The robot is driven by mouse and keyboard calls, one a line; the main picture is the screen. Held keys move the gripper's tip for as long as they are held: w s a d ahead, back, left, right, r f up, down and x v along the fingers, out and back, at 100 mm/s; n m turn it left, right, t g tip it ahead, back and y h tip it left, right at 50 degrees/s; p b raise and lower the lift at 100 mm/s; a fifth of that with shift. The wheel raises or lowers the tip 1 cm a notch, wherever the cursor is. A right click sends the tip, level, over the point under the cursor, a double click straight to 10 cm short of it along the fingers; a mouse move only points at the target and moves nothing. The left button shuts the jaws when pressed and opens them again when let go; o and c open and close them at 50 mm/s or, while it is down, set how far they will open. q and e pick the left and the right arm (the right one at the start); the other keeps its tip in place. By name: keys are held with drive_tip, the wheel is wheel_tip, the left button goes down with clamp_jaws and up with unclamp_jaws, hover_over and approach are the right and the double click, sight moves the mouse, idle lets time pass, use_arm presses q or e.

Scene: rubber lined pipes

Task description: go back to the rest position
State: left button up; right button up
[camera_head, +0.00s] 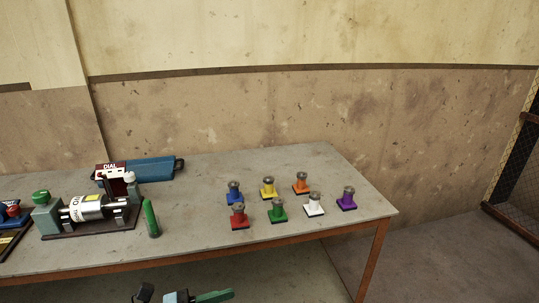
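No other gripper shows. The grey table (210,240) lies beyond, and nothing of mine is seen touching it.
Several coloured pegs, including a red one (238,217) and a purple one (347,199), stand on the table's right. A dial machine (92,208), a green cylinder (151,218) and a blue case (150,169) are on the left. Floor right of the table is clear.

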use_arm(q)
drive_tip(key=s+a+f+m+t+y+p, duration=0.1)
drive_tip(key=s+a+f+m+t+y, duration=0.35)
drive_tip(key=m, duration=0.65)
drive_tip(key=s+a+f+m+t+y, duration=0.1)
drive_tip(key=s+a+f+m+y, duration=0.15)
drive_tip(key=f+m+y, duration=0.65)
drive_tip(key=s+a+f+m+t+y+p, duration=0.1)
drive_tip(key=s+a+f+m+t, duration=0.2)
drive_tip(key=m, duration=1.1)
drive_tip(key=s+f+n+g, duration=0.3)
drive_tip(key=s+f+n, duration=0.1)
drive_tip(key=s, duration=0.2)
drive_tip(key=s+a+f+n+g+y, duration=0.1)
drive_tip(key=s+f+n+g, duration=0.2)
drive_tip(key=s+f+n, duration=0.2)
drive_tip(key=s, duration=0.2)
drive_tip(key=shift+s+a, duration=0.25)
drive_tip(key=shift+s, duration=0.05)
use_arm(e)
drive_tip(key=shift+t, duration=0.5)
drive_tip(key=w+r, duration=0.2)
drive_tip(key=r, duration=0.1)
drive_tip(key=shift+w+d+r, duration=0.15)
drive_tip(key=shift+w+r, duration=0.05)
drive_tip(key=shift+w, duration=0.2)
use_arm(q)
drive_tip(key=shift+f, duration=0.1)
use_arm(e)
drive_tip(key=shift+s, duration=0.1)
